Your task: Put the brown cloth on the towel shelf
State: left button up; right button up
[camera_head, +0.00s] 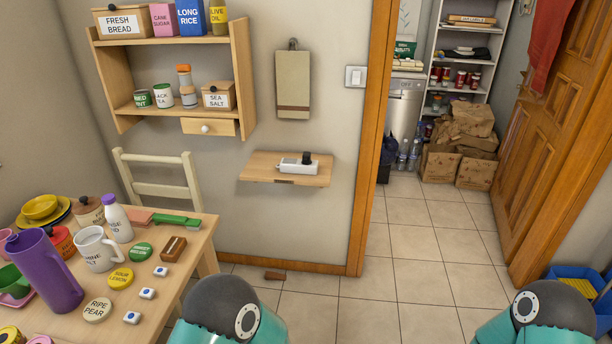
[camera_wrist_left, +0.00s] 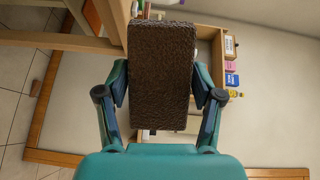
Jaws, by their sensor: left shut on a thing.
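The brown cloth (camera_wrist_left: 160,50) is a dark, coarse-textured, folded block in the left wrist view. My left gripper (camera_wrist_left: 160,88) is shut on it, with one finger on each side. The cloth and this gripper's fingers do not show in the head view; only my teal arm parts show at its bottom edge. My right gripper is not in view. A small wooden wall shelf (camera_head: 258,172) holds a white box with a dark knob (camera_head: 298,165). A larger wooden wall rack (camera_head: 240,75) holds food boxes and jars. I cannot tell which is the towel shelf.
A crowded wooden table (camera_head: 190,256) stands at the left, with a pale chair (camera_head: 160,190) behind it. A beige towel or board (camera_head: 293,82) hangs on the wall. An orange door frame (camera_head: 372,130) and an open door (camera_head: 560,130) border a storeroom. Tiled floor is largely clear.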

aim_at(263, 170)
jog(key=z, duration=0.05)
jog(key=i, duration=1.7)
